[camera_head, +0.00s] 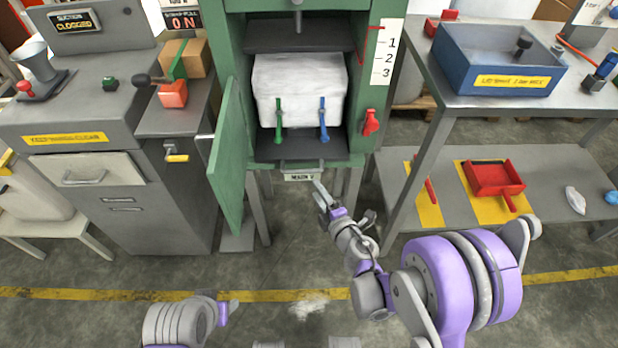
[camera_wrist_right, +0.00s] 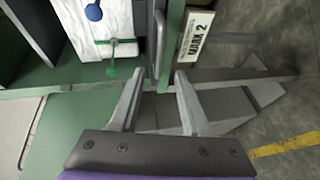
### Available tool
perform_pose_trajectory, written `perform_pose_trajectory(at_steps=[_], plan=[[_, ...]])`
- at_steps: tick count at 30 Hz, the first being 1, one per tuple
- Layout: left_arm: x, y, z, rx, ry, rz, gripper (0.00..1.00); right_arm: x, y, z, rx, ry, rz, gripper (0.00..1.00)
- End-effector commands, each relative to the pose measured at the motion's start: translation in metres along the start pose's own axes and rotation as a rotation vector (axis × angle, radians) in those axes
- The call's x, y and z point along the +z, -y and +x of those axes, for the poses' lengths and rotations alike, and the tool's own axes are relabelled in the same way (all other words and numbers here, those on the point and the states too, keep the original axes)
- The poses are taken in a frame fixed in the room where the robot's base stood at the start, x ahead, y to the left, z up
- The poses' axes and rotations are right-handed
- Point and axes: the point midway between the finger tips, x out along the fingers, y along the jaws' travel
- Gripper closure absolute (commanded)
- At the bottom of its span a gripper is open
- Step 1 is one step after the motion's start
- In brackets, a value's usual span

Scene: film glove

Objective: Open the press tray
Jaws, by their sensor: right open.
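The green press (camera_head: 365,100) stands open in the head view, with its door swung out to the left. A dark grey tray (camera_head: 235,143) lies at the bottom of its opening, under a white block with a green and a blue clamp. My right gripper (camera_wrist_right: 160,74) is open and empty. A thin metal handle bar (camera_wrist_right: 159,44) shows just beyond and between its fingertips; contact is not visible. In the head view my right gripper (camera_head: 319,187) is just below the press front.
The open green door (camera_head: 229,155) stands left of the right gripper. A steel table (camera_head: 490,95) with a blue bin (camera_head: 497,58) is on the right, a red tray (camera_head: 494,178) on its lower shelf. A grey cabinet (camera_head: 150,205) stands left. The floor before the press is clear.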

Motion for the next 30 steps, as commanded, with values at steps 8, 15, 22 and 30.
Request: perform_pose_trajectory(at_steps=[8,15,22,30], plan=[[0.0,0.0,0.002,0.0,0.001,0.0,0.5,-0.002,0.001,0.037,0.0,-0.007,-0.005,0.53],[0.001,0.0,0.006,0.0,0.002,0.0,0.5,-0.002,0.0,0.081,0.0,-0.006,-0.004,0.53],[0.002,0.0,0.008,0.0,0.002,0.0,0.5,-0.002,0.0,0.104,0.0,-0.004,-0.003,0.53],[0.002,0.0,0.008,0.0,0.002,0.0,0.5,-0.001,-0.001,0.107,0.0,-0.003,-0.003,0.53]])
